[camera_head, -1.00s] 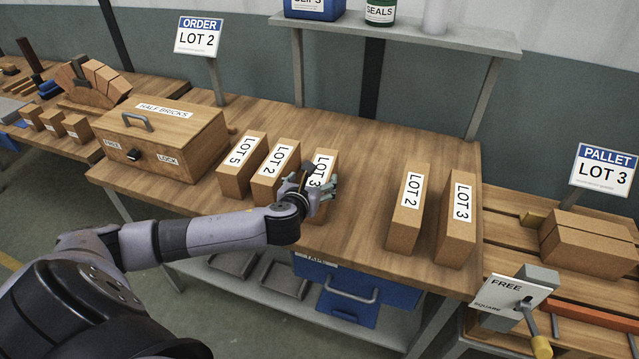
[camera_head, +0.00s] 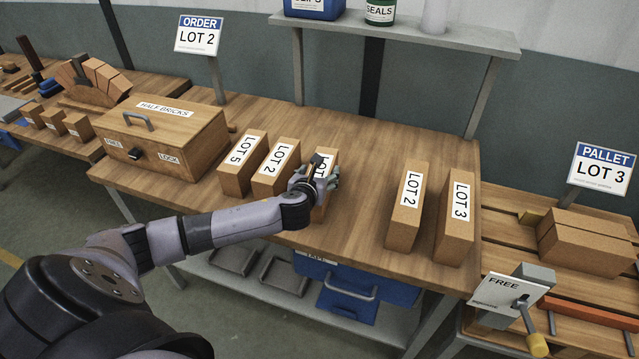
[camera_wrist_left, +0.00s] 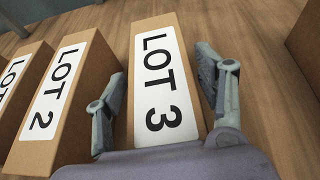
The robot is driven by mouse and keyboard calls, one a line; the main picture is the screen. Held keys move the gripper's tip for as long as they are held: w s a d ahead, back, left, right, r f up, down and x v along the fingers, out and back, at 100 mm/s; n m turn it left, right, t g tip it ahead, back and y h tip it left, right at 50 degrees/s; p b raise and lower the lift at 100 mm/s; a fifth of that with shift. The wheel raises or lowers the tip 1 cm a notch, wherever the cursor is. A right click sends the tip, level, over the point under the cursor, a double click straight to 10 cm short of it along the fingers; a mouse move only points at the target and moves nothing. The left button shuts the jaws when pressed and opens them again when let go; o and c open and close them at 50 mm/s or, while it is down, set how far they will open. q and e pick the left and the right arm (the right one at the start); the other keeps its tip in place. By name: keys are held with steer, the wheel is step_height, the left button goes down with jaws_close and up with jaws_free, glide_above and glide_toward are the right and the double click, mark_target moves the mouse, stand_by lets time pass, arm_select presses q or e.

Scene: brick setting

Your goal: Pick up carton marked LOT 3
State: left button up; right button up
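A tan carton marked LOT 3 (camera_head: 327,156) stands at the right end of the left-hand group on the bench. In the left wrist view, its label (camera_wrist_left: 161,85) faces me. My left gripper (camera_head: 325,174) is at this carton and hides its near part. In the wrist view, the left gripper's fingers (camera_wrist_left: 162,65) are spread, one along each long side of the carton. Whether either finger touches it is hard to tell. A second carton marked LOT 3 (camera_head: 458,218) stands at the bench's right end. My right gripper is not in view.
Cartons marked LOT 2 (camera_head: 276,168) and LOT 5 (camera_head: 242,163) stand close on the left; another LOT 2 (camera_head: 407,207) stands right. A half-bricks box (camera_head: 160,139) is further left. Bare bench (camera_head: 367,175) lies right of the gripper. A shelf (camera_head: 450,32) overhangs the back.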

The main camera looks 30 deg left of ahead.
arm_select(q)
jaws_close()
stand_by(0.6)
steer(key=shift+r, duration=0.15)
